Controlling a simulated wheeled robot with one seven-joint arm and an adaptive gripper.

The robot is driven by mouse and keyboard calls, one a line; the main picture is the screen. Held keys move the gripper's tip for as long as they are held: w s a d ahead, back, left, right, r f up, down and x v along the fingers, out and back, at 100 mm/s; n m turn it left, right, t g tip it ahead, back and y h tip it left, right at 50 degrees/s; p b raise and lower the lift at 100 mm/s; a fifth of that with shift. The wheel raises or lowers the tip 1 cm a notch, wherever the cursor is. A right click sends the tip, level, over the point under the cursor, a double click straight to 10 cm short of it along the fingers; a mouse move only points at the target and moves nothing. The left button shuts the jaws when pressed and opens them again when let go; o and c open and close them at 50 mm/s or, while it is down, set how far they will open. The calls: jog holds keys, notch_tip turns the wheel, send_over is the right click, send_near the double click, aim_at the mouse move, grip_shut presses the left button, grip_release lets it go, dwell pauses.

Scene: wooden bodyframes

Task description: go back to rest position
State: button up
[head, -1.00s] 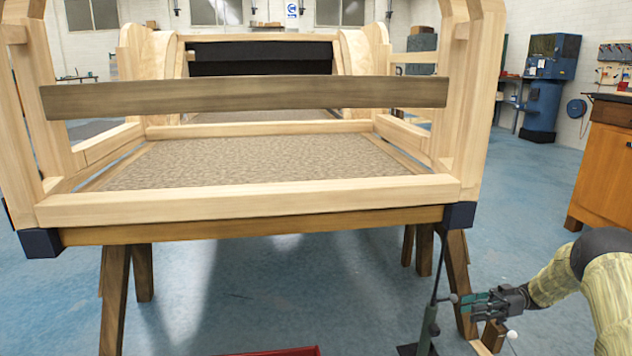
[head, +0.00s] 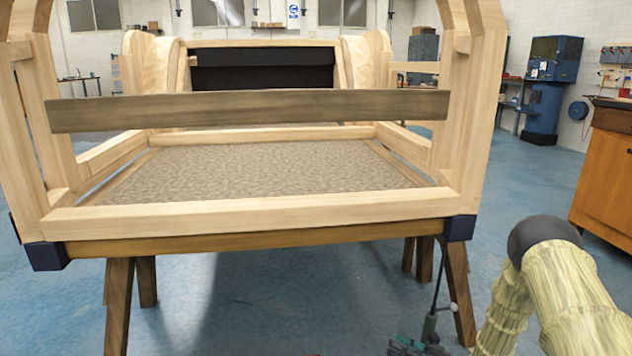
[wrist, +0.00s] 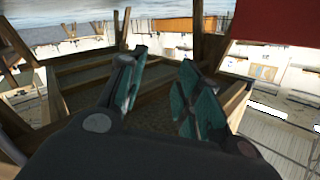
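My gripper (wrist: 160,95) shows in the wrist view with its two green-padded fingers apart and nothing between them. In the head view only part of my gripper (head: 418,345) shows at the bottom edge, low beside the right front trestle leg. My arm in its pale yellow cover bends down at the lower right. The wooden bodyframe (head: 260,215) stands ahead on wooden trestles, with a dark board (head: 250,111) across its front.
A thin dark stand (head: 432,322) rises close to my gripper by the trestle leg (head: 459,295). An orange-brown cabinet (head: 602,165) stands at the right, with a blue machine (head: 545,90) behind. Blue floor (head: 500,200) is open between bodyframe and cabinet.

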jog(key=s+a+f+m+g+h+p, duration=0.1)
jog(key=s+a+f+m+g+h, duration=0.15)
jog(key=s+f+h, duration=0.6)
jog(key=s+a+f+m+g+h+p, duration=0.1)
jog(key=s+f+m+p, duration=0.15)
jog(key=s, duration=1.15)
jog(key=s+d+r+m+g+h+p, duration=0.15)
jog(key=s+g, duration=0.25)
jog(key=s, duration=0.9)
jog(key=s+r+g+h, duration=0.2)
jog(key=s+g, duration=0.1)
jog(key=s, duration=1)
notch_tip(320, 180, up, 38)
jog(key=p, duration=3.7)
jog(key=shift+f+p, duration=0.15)
jog(key=shift+p, duration=0.2)
jog(key=shift+s, duration=0.2)
